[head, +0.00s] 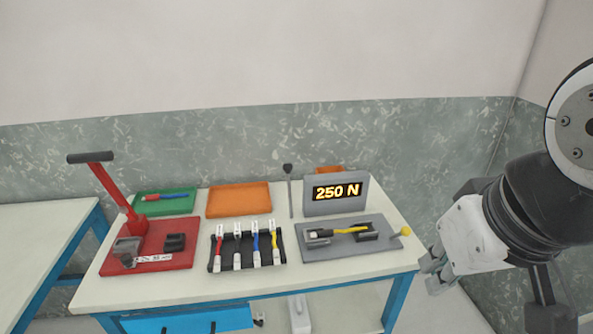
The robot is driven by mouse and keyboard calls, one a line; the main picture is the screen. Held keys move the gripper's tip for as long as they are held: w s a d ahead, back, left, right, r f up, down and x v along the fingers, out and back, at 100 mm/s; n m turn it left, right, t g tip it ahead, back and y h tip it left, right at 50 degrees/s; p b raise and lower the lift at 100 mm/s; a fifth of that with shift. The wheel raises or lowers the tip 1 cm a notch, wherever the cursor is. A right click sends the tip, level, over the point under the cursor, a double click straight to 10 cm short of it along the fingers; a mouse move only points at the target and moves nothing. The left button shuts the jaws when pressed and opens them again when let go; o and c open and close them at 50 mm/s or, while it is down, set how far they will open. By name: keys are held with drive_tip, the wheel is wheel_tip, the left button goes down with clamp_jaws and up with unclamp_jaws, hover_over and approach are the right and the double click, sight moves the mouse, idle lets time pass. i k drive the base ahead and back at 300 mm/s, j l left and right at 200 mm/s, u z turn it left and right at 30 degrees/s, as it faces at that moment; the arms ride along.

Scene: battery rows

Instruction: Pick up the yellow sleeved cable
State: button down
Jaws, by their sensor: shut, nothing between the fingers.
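Two yellow cables show in the head view. One yellow cable (349,231) lies across the grey tester fixture (390,245), between its dark clamp blocks. The other yellow cable (275,241) stands at the right end of the black rack (241,267), with a white upper end. I cannot tell from this view which is called sleeved. My gripper (431,273) is at the right, beyond the table's right edge, apart from both cables. It is shut and empty.
A red press (165,262) with a raised lever stands left, a green tray (180,210) with a cable and an orange tray (240,199) behind. The "250 N" display (337,194) rises behind the fixture.

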sight(327, 232)
drive_tip(key=i+l+u, duration=0.5)
drive_tip(key=u, duration=0.2)
